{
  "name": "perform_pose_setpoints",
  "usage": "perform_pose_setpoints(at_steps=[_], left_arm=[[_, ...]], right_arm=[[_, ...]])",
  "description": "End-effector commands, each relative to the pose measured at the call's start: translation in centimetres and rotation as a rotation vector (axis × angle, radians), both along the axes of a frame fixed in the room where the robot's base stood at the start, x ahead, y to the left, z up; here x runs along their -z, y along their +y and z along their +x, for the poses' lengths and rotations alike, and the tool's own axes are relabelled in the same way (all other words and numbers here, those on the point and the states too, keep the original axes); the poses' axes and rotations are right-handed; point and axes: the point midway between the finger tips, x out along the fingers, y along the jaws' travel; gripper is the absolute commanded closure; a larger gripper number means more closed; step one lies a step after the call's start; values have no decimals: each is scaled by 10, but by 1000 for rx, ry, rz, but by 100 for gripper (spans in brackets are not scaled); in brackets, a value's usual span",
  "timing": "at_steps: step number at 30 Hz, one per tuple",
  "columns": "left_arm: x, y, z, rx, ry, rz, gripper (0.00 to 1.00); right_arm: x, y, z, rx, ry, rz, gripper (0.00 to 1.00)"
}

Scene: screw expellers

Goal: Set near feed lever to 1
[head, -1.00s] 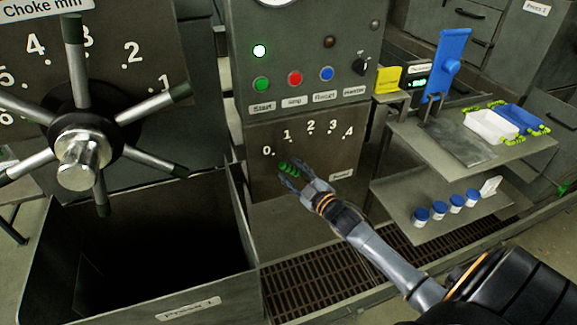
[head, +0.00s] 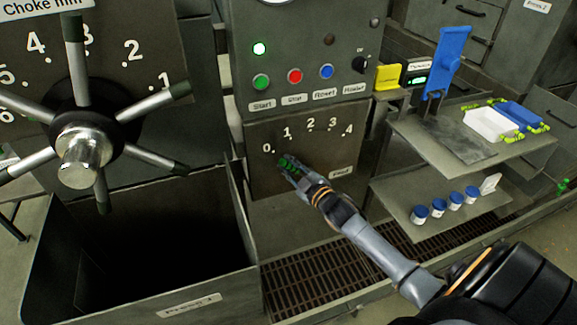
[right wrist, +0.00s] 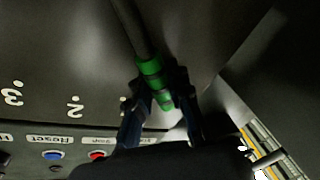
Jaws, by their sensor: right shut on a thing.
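The near feed lever has a ribbed green grip (head: 287,162), seen low on the grey panel, below and between the 0 and 1 marks. In the right wrist view its green grip (right wrist: 152,74) sits at the end of a dark shaft. My right gripper (head: 289,168) is shut on this grip; in the wrist view its two dark fingers (right wrist: 162,105) flank the grip on both sides. The fingers partly hide the grip in the head view. My left gripper is not in view.
The scale panel (head: 335,184) carries marks 0 to 4. Start, stop and reset buttons (head: 295,76) are above it. A spoked choke wheel (head: 85,158) and an open dark bin (head: 190,292) are at left. Shelves with blue-lidded jars (head: 438,207) are at right.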

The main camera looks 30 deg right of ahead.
Motion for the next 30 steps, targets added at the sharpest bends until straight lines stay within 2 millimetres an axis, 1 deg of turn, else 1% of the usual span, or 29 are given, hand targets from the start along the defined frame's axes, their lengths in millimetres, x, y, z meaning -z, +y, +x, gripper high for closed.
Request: perform_pose_setpoints(at_steps=[6,9,12,18,19,22,23,30], left_arm=[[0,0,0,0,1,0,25],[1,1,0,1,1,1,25],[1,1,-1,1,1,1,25],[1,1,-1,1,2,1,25],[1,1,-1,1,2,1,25],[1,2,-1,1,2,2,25],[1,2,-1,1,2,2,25],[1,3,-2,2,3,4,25]], right_arm=[[-16,-25,-6,2,-59,248,100],[-20,-33,-8,0,-79,336,100],[-22,-36,-9,0,-85,364,100],[-22,-36,-9,2,-84,362,100],[-22,-36,-9,2,-84,362,81],[-22,-35,-9,2,-84,361,60],[-22,-35,-9,1,-85,361,57],[-23,-35,-9,1,-85,360,57]])
